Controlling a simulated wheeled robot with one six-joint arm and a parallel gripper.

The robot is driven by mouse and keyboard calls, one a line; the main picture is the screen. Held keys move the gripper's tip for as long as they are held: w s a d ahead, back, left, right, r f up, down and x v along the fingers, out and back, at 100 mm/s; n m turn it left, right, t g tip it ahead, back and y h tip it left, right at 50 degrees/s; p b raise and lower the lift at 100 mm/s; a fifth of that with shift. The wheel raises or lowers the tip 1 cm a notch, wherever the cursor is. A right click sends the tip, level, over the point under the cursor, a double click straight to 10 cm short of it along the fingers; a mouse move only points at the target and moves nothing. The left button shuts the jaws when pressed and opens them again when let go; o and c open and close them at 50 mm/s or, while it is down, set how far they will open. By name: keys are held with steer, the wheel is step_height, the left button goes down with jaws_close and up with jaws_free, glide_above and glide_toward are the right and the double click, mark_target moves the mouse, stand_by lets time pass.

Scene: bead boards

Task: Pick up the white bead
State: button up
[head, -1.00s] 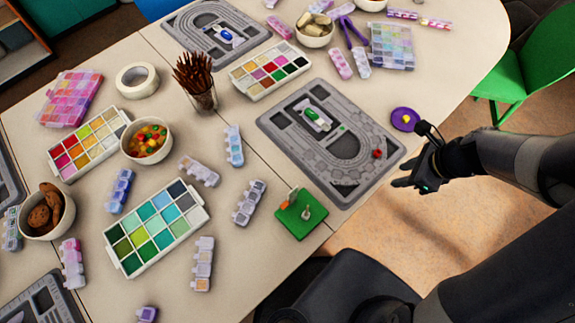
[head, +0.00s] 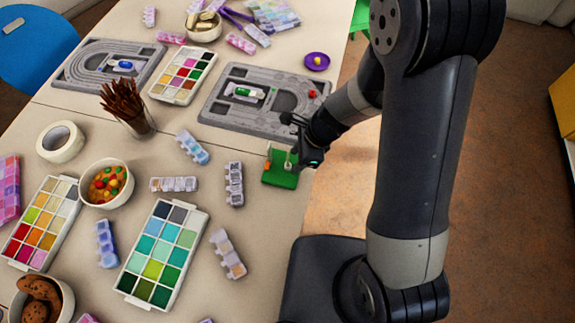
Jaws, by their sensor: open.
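A small green board (head: 279,180) lies near the table's edge. An orange bead (head: 267,165) is at its left side. A small whitish piece (head: 289,162), which looks like the white bead, stands at its right side; it is too small to tell how it sits. My gripper (head: 299,160) is open, at the board's right side, close by the whitish piece. I cannot tell whether the fingers are around it or beside it. The gripper's dark body hides part of the board's back right corner.
A grey bead board (head: 225,112) with a green-and-white piece (head: 246,92) and a red bead (head: 312,93) lies just behind. A purple dish (head: 317,61) stands at the back right. Pill-box strips (head: 234,184) and a paint palette (head: 150,283) lie to the left.

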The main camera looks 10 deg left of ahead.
mark_target(289, 165)
steer(key=shift+x, duration=1.9)
steer(key=shift+w+a+r, duration=0.1)
steer(key=shift+w, duration=0.05)
steer(key=shift+c, duration=0.2)
jaws_close()
